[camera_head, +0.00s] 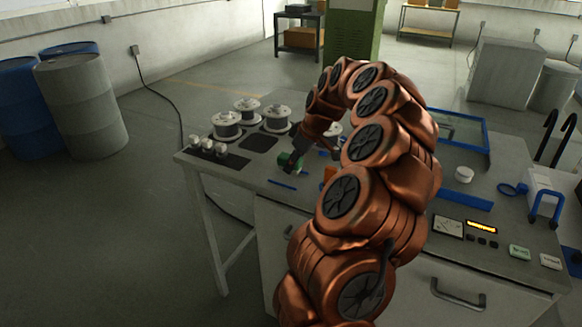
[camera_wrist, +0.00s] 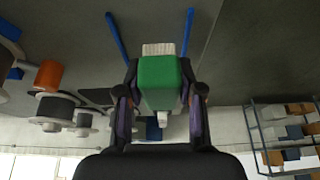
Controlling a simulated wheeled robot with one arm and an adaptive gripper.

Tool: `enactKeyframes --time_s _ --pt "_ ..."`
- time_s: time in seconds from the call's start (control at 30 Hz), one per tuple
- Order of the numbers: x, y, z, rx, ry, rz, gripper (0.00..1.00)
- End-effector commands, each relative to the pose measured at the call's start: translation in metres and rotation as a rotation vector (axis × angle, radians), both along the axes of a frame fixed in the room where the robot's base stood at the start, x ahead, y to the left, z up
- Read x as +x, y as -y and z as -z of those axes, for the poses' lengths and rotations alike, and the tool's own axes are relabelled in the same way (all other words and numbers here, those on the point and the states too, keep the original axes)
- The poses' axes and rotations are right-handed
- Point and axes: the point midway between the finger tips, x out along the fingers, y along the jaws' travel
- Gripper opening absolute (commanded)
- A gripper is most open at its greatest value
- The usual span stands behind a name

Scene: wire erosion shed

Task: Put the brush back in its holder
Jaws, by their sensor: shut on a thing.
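The brush (camera_wrist: 158,82) has a green block body with pale bristles at one end and a small white tip at the other. My gripper (camera_wrist: 160,95) is shut on its green body, one finger on each side. In the head view the green brush (camera_head: 286,159) shows at the end of my arm, over the left part of the workbench (camera_head: 257,178). My arm hides part of the bench behind it. I cannot make out for sure which thing is the brush's holder. Two thin blue strips (camera_wrist: 116,38) lie on the grey surface beyond the bristles in the wrist view.
Several wire spools (camera_head: 227,126) stand on the bench's back left, near small white pieces (camera_head: 207,145). A blue-framed tray (camera_head: 462,130), a blue bar (camera_head: 464,199) and a control panel (camera_head: 480,232) lie right of my arm.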

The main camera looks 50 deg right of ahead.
Motion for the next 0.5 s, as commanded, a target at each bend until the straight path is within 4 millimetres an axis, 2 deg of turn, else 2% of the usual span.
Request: enactKeyframes --time_s 0.4,0.5 --pt "0.015 0.004 0.001 0.0 0.0 0.0 0.0" --pt "0.014 0.004 0.007 0.002 -0.002 -0.001 0.0"
